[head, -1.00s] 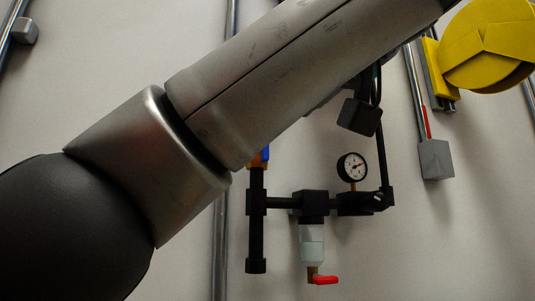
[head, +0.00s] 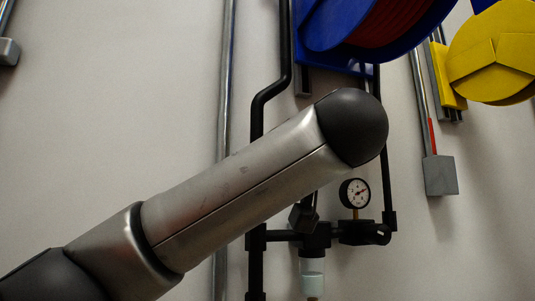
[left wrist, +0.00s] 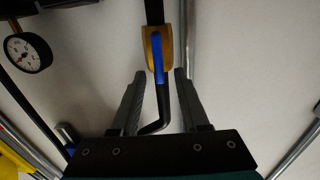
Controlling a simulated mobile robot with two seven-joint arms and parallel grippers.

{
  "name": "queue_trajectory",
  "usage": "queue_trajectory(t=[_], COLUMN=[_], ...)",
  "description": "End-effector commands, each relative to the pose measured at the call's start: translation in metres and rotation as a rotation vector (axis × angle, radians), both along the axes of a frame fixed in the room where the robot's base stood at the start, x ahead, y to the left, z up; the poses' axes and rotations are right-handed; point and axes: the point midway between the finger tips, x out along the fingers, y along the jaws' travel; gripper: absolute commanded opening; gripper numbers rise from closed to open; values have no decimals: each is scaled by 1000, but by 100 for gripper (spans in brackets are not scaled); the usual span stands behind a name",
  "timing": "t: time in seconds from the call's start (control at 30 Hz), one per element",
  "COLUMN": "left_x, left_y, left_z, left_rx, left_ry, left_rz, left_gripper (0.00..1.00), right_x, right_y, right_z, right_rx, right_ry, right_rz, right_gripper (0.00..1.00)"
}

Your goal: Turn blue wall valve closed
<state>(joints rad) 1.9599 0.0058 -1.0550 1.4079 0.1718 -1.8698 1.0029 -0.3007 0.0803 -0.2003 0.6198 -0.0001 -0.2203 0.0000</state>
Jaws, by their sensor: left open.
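The blue valve handle (left wrist: 157,58) shows in the left wrist view, lying along the black pipe over its brass valve body (left wrist: 149,38). My left gripper (left wrist: 160,74) is open, with one finger on each side of the handle and the valve body's lower end. A gap shows between each finger and the handle, and I cannot tell how far the fingertips are from the wall. In the head view my left forearm crosses in front of the valve and hides it. My right gripper is not in view.
A pressure gauge (head: 354,192) and a filter with a pale bowl (head: 312,277) sit right of the valve's pipe. A blue hose reel (head: 330,35) hangs above, a yellow reel (head: 492,52) at upper right. A metal conduit (head: 225,90) runs beside the black pipe.

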Motion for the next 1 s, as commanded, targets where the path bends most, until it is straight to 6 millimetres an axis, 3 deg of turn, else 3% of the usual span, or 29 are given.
queue_trajectory(t=[0.2,0.47,0.87,1.0], left_x=[14,15,14,14], left_y=[5,5,5,5], left_z=[0,-1,0,0], left_rx=[0,-1,-1,-1], left_ry=[1,1,1,0], left_rz=[0,0,0,0], left_gripper=[45,45,2,0], right_x=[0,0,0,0], right_y=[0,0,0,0], right_z=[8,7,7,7], right_rx=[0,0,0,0], right_ry=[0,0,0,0], right_rz=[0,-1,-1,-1], right_gripper=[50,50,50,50])
